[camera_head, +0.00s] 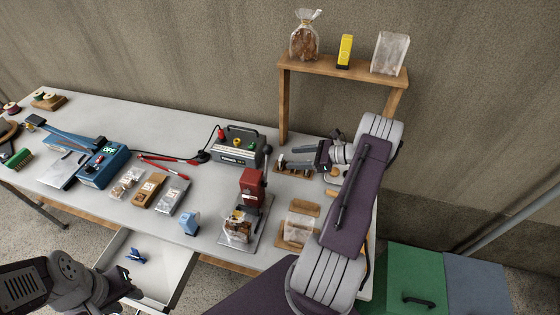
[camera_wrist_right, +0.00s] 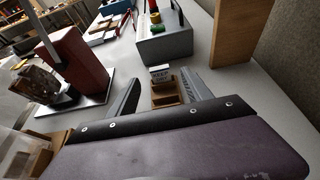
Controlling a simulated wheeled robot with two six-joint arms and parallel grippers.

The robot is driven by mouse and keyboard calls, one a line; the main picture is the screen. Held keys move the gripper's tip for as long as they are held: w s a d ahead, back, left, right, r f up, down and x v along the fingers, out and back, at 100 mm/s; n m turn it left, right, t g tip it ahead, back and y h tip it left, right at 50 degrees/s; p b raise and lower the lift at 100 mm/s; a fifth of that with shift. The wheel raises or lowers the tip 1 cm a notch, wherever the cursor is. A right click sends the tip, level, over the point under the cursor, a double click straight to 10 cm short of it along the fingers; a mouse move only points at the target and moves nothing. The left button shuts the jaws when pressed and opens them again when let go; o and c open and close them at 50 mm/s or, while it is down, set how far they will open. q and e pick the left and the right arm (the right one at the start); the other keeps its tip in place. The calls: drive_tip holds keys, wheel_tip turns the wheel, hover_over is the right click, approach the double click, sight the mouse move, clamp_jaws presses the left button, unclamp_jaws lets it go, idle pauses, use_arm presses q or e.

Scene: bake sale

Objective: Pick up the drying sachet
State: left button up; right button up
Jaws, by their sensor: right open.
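The drying sachet (camera_wrist_right: 160,75) is a small pale packet with dark "KEEP DRY" lettering. In the right wrist view it stands at a small wooden holder (camera_wrist_right: 164,93), between and beyond the fingers of my right gripper (camera_wrist_right: 158,92). I cannot tell whether the fingers touch it; they are spread apart with nothing clamped. In the head view my right gripper (camera_head: 298,159) is low over the wooden holder (camera_head: 290,172) at the table's right, and mostly hides the sachet. My left gripper (camera_head: 125,285) is at the bottom left by the open drawer (camera_head: 165,268); its jaw opening is unclear.
A grey box with coloured knobs (camera_head: 238,145) stands just left of my right gripper. A red press (camera_head: 251,188) with a bagged item is in front. A wooden shelf (camera_head: 345,72) rises behind on posts. A bagged item on wood (camera_head: 300,225) sits at front right.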

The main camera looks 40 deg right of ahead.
sight(282, 158)
drive_tip(key=x, duration=0.3)
drive_tip(key=shift+w+a+r, duration=0.1)
drive_tip(key=shift+w+a, duration=0.2)
drive_tip(key=shift+a, duration=0.05)
drive_tip(key=shift+w, duration=0.2)
drive_tip(key=shift+s, duration=0.1)
clamp_jaws()
